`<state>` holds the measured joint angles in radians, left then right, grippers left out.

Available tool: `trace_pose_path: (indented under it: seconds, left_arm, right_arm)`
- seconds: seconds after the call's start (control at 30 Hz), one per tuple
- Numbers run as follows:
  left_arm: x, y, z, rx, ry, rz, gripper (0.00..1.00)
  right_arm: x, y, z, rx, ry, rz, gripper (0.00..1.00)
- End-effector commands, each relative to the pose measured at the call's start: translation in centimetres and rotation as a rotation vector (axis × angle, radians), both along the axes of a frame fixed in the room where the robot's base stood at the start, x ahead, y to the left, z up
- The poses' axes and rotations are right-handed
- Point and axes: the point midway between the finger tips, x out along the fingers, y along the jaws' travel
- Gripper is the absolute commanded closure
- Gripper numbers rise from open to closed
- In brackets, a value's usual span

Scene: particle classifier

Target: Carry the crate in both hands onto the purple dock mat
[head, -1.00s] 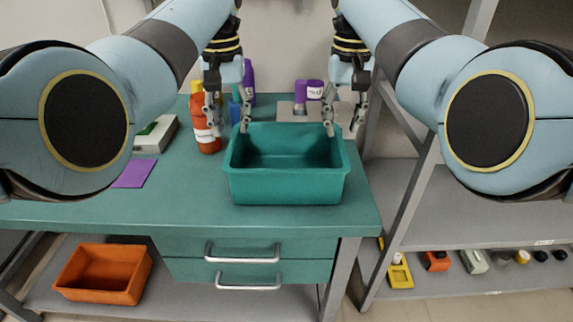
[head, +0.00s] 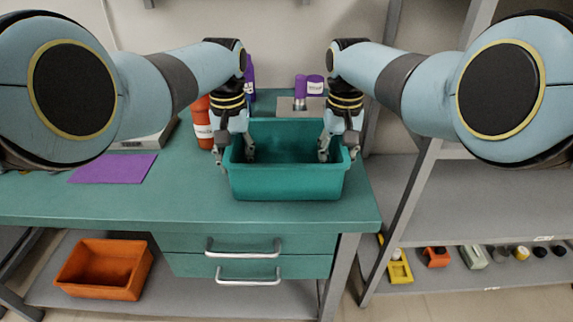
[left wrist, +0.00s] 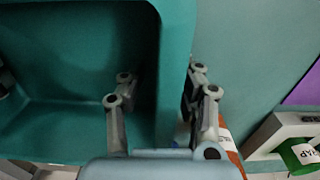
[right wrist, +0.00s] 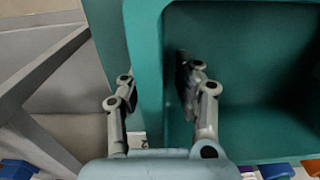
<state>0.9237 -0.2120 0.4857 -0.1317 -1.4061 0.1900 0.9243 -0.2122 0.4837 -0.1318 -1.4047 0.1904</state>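The teal crate (head: 287,184) stands upright and empty on the green workbench, near its right end. My left gripper (head: 233,158) straddles the crate's left wall, one finger inside and one outside. In the left wrist view (left wrist: 160,92) its fingers stand apart with gaps beside the wall. My right gripper (head: 338,152) straddles the right wall the same way. The right wrist view (right wrist: 163,90) also shows its fingers apart. Both are open. The purple mat (head: 113,168) lies flat on the bench, left of the crate.
An orange-red bottle (head: 203,124) stands behind the crate's left side, near my left gripper. A pale device (head: 148,136) sits behind the mat. Purple items (head: 308,86) stand at the back. A grey shelf rack (head: 480,190) adjoins on the right. Bench space between mat and crate is clear.

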Motion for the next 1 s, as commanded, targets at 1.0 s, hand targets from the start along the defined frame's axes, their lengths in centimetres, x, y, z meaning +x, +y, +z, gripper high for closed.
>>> trace_pose_path:
  seconds: [1.0]
  left_arm:
    - [-0.04, 0.01, -0.24, 0.0, 0.0, 0.0, 1.0]
  right_arm:
    - [-0.02, -0.02, -0.21, 0.0, 0.0, 0.0, 1.0]
